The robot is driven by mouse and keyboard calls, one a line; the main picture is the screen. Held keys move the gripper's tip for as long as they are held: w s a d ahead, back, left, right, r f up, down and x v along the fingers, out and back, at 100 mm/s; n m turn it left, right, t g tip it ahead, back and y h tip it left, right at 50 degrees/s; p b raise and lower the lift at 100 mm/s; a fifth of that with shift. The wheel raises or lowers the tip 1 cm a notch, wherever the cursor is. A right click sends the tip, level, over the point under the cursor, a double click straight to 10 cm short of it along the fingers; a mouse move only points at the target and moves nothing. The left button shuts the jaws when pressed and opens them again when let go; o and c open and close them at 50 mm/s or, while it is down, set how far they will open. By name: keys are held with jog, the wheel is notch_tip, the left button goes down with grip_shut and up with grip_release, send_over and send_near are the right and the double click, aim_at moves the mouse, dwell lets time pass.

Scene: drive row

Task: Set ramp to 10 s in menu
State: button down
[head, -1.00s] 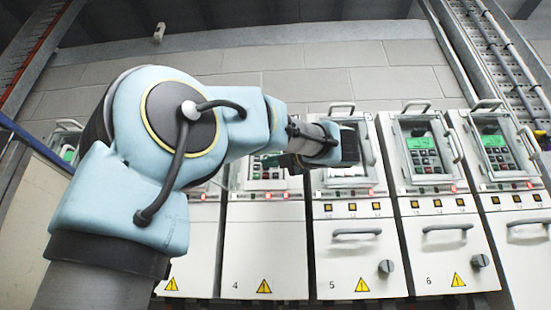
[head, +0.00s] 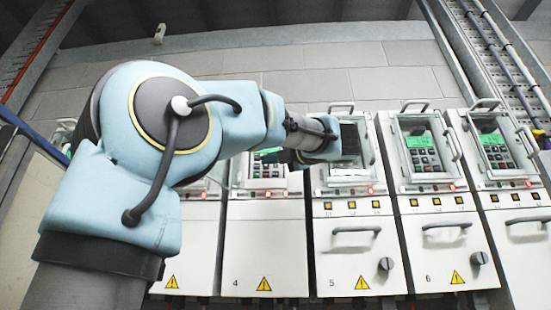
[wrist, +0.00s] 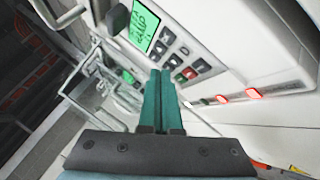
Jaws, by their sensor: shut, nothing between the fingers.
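My gripper (wrist: 160,72) shows as two teal fingers shut together and empty, pointing at a keypad (wrist: 178,58) below a lit green display (wrist: 145,22). The fingertips lie close below and left of the keys in the wrist view. I cannot tell whether they touch one. The keys include a red one and a green one; the display text is not readable. In the head view my gripper (head: 348,143) is in front of the panel of drive cabinet 5 (head: 349,238) and hides its display and most keys.
Cabinet 4 (head: 263,240) stands left and cabinet 6 (head: 447,240) right, each with its own panel. Metal guard handles (wrist: 62,12) stick out beside the panel. Red lamps (wrist: 253,93) glow on the cabinet face. A door handle (head: 357,230) and knob (head: 386,264) protrude below.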

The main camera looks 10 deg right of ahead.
jog(key=shift+r, duration=0.1)
jog(key=d+r+p, duration=0.2)
jog(key=shift+s+d+r, duration=0.2)
jog(key=shift+d+r, duration=0.05)
jog(key=shift+d, duration=0.05)
jog(key=shift+w, duration=0.1)
jog(key=shift+w, duration=0.35)
jog(key=shift+w+d, duration=0.1)
jog(key=shift+w, duration=0.2)
dwell(0.9)
dwell(0.3)
jog(key=shift+s, duration=0.75)
